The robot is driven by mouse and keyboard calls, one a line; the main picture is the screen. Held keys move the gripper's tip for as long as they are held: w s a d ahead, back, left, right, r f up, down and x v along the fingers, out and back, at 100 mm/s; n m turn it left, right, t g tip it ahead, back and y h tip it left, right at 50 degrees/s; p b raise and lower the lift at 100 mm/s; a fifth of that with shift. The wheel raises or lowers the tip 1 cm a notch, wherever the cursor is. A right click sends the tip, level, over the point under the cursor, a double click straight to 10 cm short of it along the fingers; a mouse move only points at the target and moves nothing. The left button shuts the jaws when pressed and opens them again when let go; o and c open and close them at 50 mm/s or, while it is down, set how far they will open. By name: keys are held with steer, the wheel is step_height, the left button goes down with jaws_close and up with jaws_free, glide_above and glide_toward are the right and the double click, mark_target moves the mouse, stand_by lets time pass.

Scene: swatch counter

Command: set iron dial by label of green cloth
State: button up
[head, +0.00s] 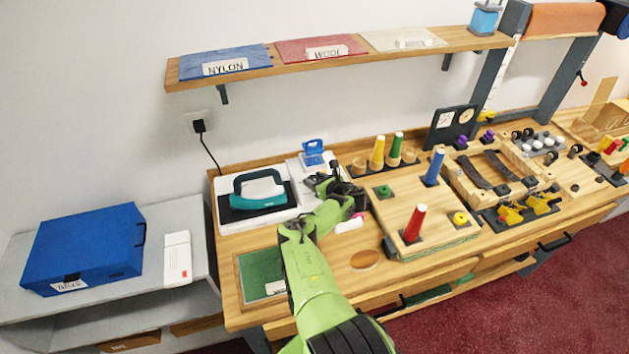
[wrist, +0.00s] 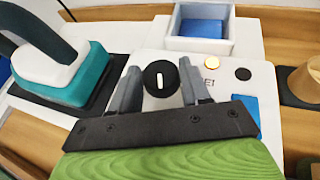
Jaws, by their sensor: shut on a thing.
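The iron (head: 262,193), teal and white, stands on a dark pad at the left of the bench; it also shows in the wrist view (wrist: 88,76). Right of it is a white control panel (wrist: 228,75) with a round black dial (wrist: 160,78) bearing a white mark that points nearly straight up in the picture. My gripper (wrist: 164,88) is shut on the dial, one finger at each side; in the head view my arm hides the dial. The green cloth (head: 258,268) lies at the bench's front left. Its white label (head: 275,287) is partly hidden by my arm and unreadable.
Nylon (head: 226,60), wool (head: 318,50) and pale swatches (head: 404,39) lie on the wall shelf. A blue case (head: 85,250) stands on the left grey table. A lit lamp (wrist: 211,62) and a dark button (wrist: 243,74) are on the panel. Coloured cones stand to the right.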

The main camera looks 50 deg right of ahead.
steer(key=shift+d+f+n+y+b, duration=0.1)
steer(key=shift+d+n+y+b, duration=0.05)
steer(key=shift+n+y+b, duration=0.65)
steer(key=shift+y, duration=0.3)
steer(key=o, duration=1)
steer(key=shift+o, duration=0.2)
